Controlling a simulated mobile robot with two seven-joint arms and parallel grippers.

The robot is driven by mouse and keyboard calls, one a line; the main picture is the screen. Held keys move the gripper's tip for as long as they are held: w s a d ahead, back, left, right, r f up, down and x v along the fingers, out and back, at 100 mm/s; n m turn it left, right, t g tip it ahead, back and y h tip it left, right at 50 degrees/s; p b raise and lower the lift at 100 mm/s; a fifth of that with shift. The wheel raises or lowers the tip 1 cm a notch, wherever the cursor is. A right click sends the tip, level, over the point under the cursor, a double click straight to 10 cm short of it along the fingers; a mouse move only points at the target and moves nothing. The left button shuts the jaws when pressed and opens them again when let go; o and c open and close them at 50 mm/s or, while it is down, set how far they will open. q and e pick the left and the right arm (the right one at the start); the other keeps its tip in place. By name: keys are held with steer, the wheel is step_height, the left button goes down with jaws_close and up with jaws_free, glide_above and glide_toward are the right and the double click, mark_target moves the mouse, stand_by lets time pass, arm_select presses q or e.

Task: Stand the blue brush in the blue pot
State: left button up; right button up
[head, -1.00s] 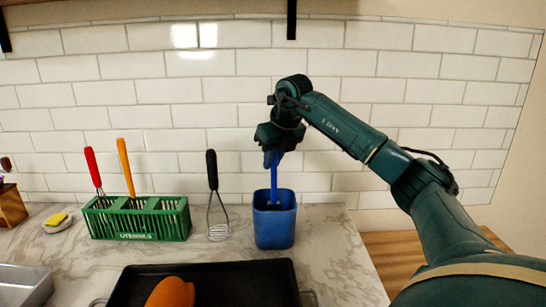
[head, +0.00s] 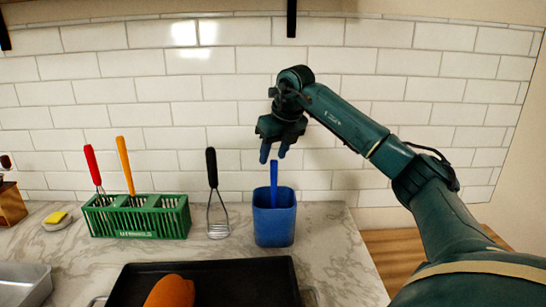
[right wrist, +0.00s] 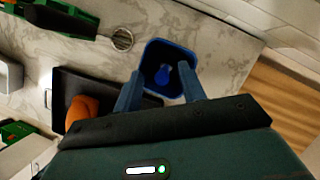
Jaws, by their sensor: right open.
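The blue pot (head: 274,222) stands on the marble counter near its right end. The blue brush (head: 274,180) stands upright in the pot, its handle rising above the rim; its lower end is hidden inside. In the right wrist view, the pot (right wrist: 151,60) shows from above with the brush (right wrist: 185,75) inside it, between the fingertips in the picture. My right gripper (head: 274,155) is open and empty just above the brush handle, its blue fingertips apart and clear of it. The right fingers also show in the right wrist view (right wrist: 160,90). My left gripper is not in view.
Left of the pot stand a masher (head: 217,200) with a black handle and a green utensil rack (head: 150,222) with red-handled and orange-handled tools. A black tray (head: 230,285) with an orange item (head: 170,292) lies in front. A tiled wall stands behind.

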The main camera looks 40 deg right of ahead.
steer(key=v, duration=1.1)
steer(key=shift+r, duration=0.35)
steer(key=shift+s, duration=0.1)
